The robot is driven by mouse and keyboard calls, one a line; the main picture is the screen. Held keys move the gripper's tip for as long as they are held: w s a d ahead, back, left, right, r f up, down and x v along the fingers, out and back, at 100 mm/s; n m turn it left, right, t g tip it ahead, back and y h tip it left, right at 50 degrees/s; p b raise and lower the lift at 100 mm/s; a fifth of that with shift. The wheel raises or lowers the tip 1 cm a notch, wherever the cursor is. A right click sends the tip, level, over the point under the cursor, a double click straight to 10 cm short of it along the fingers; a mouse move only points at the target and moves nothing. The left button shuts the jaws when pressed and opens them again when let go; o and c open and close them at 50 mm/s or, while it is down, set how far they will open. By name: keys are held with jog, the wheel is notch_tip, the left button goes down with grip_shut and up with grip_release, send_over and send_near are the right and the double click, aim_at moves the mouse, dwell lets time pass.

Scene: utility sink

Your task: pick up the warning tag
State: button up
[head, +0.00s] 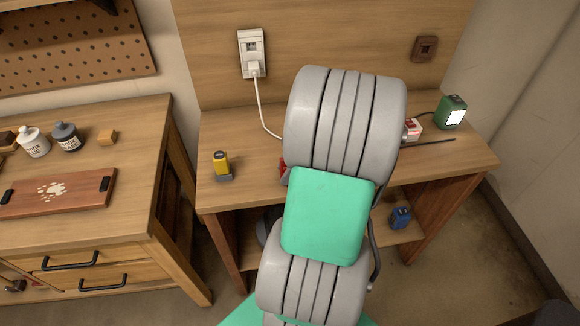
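I cannot make out a warning tag for certain in the head view. A small red thing (284,166) shows at the left edge of my arm on the right-hand bench, mostly hidden, and I cannot tell what it is. A small white and red box-like item (414,129) lies on the bench just right of my arm, partly covered. My grey and green arm reaches over the middle of the bench. My gripper is not visible, so whether it is open or holding something does not show.
The right-hand bench (240,196) also bears a yellow item (221,163), a green device (452,112) and a thin dark rod (428,141). A white cord runs from the wall outlet (252,53). A blue item (400,218) sits on the lower shelf. Another bench (130,215) stands left.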

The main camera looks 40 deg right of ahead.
jog(key=shift+c, duration=0.6)
grip_shut()
jog(key=shift+r, duration=0.1)
